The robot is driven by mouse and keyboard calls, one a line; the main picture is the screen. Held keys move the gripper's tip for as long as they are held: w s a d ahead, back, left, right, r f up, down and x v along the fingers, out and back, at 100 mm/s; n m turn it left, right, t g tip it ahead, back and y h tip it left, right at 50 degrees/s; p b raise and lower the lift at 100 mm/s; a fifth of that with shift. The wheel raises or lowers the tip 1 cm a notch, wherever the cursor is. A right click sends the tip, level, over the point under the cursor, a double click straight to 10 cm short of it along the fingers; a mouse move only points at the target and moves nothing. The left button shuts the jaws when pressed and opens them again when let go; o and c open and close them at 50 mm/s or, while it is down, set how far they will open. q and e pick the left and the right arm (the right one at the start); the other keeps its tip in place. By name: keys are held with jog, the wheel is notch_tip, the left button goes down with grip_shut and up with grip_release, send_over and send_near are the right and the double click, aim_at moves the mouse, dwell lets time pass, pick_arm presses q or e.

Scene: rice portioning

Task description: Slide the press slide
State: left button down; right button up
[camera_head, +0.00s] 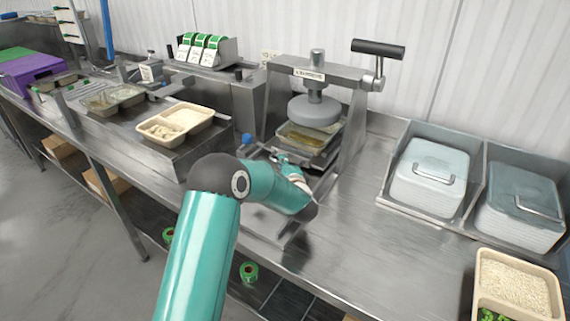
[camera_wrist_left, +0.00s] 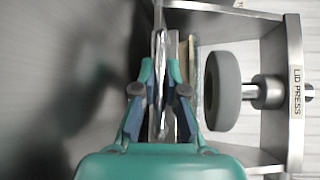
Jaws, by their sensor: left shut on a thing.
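The lid press (camera_head: 318,80) is a metal frame with a round grey press head (camera_head: 314,110). Its press slide (camera_head: 322,182) is the metal plate low in the frame, partly covered by my arm. A lidded tray (camera_head: 308,143) lies on it beneath the head. My left gripper (camera_head: 285,160) is at the front of the slide. In the left wrist view, my left gripper (camera_wrist_left: 162,82) is shut on a thin metal part of the slide (camera_wrist_left: 158,45), beside the tray and the grey press head (camera_wrist_left: 222,91). My right gripper is in neither view.
A lever (camera_head: 378,48) sticks out at the press's top right. Left stand an open two-part tray (camera_head: 211,112) and a label rack (camera_head: 228,50). Right are bins of stacked lids (camera_head: 432,170) and a filled tray (camera_head: 478,285).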

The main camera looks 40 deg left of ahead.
pick_arm(q)
jog(key=shift+a, duration=0.1)
jog(key=c, duration=1.2)
grip_release()
jog(key=shift+f, duration=0.1)
jog(key=v, duration=1)
jog(key=shift+d, duration=0.4)
jog(key=shift+s+d, duration=0.5)
jog(key=shift+d, duration=0.05)
